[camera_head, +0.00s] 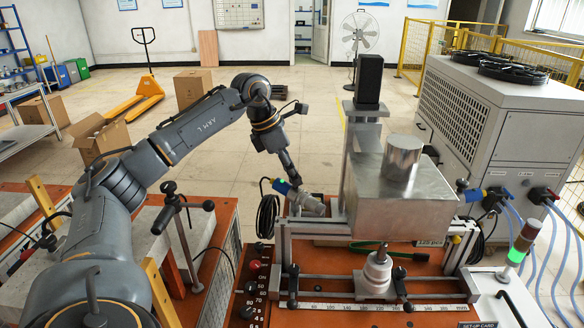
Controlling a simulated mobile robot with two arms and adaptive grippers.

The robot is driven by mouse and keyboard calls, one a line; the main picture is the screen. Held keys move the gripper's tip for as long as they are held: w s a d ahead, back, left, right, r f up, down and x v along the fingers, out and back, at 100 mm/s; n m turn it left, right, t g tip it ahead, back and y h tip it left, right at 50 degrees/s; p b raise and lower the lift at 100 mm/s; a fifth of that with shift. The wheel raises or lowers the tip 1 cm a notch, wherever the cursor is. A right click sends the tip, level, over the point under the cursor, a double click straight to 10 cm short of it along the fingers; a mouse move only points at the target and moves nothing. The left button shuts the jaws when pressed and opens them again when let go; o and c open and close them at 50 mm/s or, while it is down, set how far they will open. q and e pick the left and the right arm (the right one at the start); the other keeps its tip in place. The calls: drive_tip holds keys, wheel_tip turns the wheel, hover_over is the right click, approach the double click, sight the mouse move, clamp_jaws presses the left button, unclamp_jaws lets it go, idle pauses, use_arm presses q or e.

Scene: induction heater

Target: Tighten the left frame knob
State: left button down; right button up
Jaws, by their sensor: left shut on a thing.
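My left gripper (294,178) points down at the left upper corner of the heater's frame. It is shut on the left frame knob, which is mostly hidden by the fingers. A blue connector (282,187) and a grey cylindrical part sit right beside the fingertips. The matching right frame knob (462,185) is dark and shows at the frame's right side. My right gripper is not in view.
A control panel with a red button (255,265) is at the left. A signal light (524,240) and a white chiller (500,120) stand at the right. Black cable (267,217) hangs below the gripper.

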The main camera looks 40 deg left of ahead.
use_arm(q)
drive_tip(key=m+p, duration=0.1)
drive_tip(key=m, duration=0.1)
drive_tip(key=m+g+h+p, duration=0.1)
drive_tip(key=m, duration=0.1)
drive_tip(key=m+p, duration=0.2)
drive_tip(key=shift+w+a+r+g+h, duration=0.15)
drive_tip(key=shift+w+r+g+h, duration=0.1)
drive_tip(key=shift+g+h, duration=0.15)
drive_tip(key=m+g+p, duration=0.1)
drive_tip(key=m, duration=0.2)
drive_tip(key=shift+w+f, duration=0.1)
drive_tip(key=shift+f, duration=0.05)
drive_tip(key=shift+w+f+m+g+p, duration=0.1)
drive_tip(key=shift+m+g+p, duration=0.55)
drive_tip(key=shift+m, duration=0.95)
drive_tip(key=c, duration=1)
unclamp_jaws()
drive_tip(key=shift+c, duration=0.2)
drive_tip(key=v, duration=1.2)
drive_tip(key=shift+a, duration=0.2)
